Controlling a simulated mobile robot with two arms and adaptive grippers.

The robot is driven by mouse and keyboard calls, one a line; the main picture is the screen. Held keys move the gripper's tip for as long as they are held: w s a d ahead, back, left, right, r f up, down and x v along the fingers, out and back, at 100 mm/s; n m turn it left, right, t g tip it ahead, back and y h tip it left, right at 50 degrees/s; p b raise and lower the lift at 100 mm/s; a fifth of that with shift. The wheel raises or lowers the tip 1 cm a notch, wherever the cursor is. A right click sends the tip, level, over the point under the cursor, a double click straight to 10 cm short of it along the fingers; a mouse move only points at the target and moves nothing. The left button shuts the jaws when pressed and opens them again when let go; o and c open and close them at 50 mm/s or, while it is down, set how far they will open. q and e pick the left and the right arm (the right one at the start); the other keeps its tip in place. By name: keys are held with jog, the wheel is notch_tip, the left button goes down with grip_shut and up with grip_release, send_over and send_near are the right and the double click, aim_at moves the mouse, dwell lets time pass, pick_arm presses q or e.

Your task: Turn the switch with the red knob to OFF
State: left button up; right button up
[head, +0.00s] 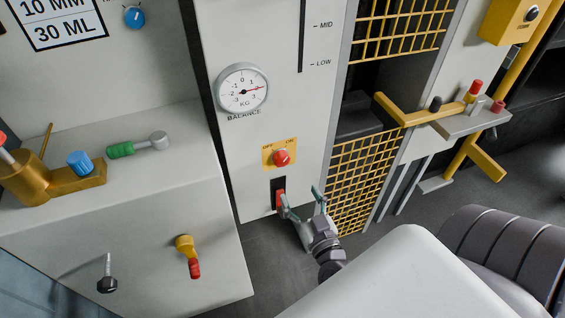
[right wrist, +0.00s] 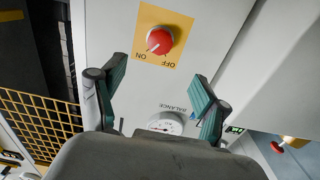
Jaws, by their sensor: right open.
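The red knob (head: 282,157) sits on a yellow plate (head: 267,160) marked OFF on the left and ON on the right, on the white panel. In the right wrist view the red knob (right wrist: 159,41) shows upside down, and its white mark points towards the word ON. My right gripper (head: 301,194) is open and empty, just below the knob in the head view, apart from it. In the right wrist view its two green-padded fingers (right wrist: 160,80) are spread, with the knob beyond and between them. My left gripper is not in view.
A red switch in a black slot (head: 278,183) lies below the knob, close to one finger. A balance dial (head: 242,88) is above. Yellow mesh (head: 370,175) stands right of the panel. A white cabinet with a yellow-red lever (head: 187,250) stands left.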

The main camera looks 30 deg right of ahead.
send_near(283, 161)
jog(key=x, duration=0.9)
jog(key=shift+w+d+f+p, duration=0.1)
jog(key=shift+w+f+p, duration=0.05)
jog(key=shift+w+p, duration=0.25)
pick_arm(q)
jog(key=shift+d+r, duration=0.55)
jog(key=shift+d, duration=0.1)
pick_arm(e)
jog(key=c, duration=1.1)
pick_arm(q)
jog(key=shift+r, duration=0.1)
pick_arm(e)
jog(key=shift+c, duration=0.2)
